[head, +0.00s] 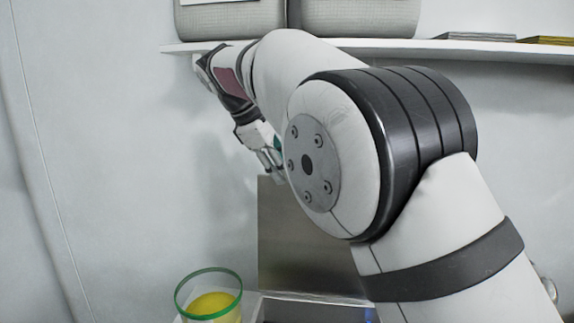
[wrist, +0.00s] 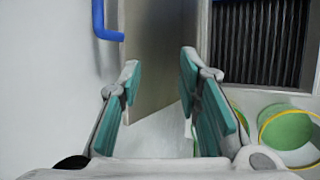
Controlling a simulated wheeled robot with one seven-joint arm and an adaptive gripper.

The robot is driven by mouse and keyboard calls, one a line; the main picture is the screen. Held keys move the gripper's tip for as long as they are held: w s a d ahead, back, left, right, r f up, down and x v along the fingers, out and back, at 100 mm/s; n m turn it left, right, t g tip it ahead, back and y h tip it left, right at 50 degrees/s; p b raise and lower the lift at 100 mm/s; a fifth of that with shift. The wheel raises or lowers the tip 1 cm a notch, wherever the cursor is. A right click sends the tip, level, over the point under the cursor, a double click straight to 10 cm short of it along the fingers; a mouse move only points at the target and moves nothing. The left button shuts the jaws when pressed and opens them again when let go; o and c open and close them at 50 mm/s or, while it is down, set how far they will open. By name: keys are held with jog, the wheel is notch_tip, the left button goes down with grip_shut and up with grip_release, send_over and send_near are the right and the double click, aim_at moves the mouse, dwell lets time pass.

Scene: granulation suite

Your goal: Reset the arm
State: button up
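My gripper (wrist: 157,85) shows in the wrist view with its two teal-padded fingers spread apart and nothing between them. In the head view my gripper (head: 270,160) hangs at the end of my bent arm, pointing down in front of the wall, and is partly hidden by my arm. A grey metal panel (wrist: 152,55) stands beyond the fingers in the wrist view. It also shows below my gripper in the head view (head: 300,240).
A green-rimmed container with yellow contents (head: 210,300) stands at the lower left. A white shelf (head: 480,48) holds grey bins (head: 360,18) above my arm. The wrist view shows a blue pipe (wrist: 100,20), a dark ribbed grille (wrist: 255,40) and green round containers (wrist: 287,130) at right.

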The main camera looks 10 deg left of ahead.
jog(key=s+d+r+m+g+y, duration=0.15)
jog(key=s+d+m, duration=0.25)
jog(key=s+d, duration=0.5)
jog(key=s+d+r+m+t+y, duration=0.15)
jog(key=s+d+m, duration=0.3)
jog(key=d, duration=0.85)
jog(key=s+d+f+m, duration=0.2)
jog(key=s+f, duration=0.2)
jog(key=s, duration=0.3)
jog(key=s+d+f+m+y, duration=0.1)
jog(key=s+d+f+m, duration=0.2)
jog(key=s, duration=0.5)
jog(key=s+d+f+m, duration=0.2)
jog(key=s+f+m, duration=0.1)
jog(key=s+f, duration=0.3)
jog(key=shift+s+d+y, duration=0.2)
jog(key=shift+s+y, duration=0.1)
jog(key=shift+s, duration=0.35)
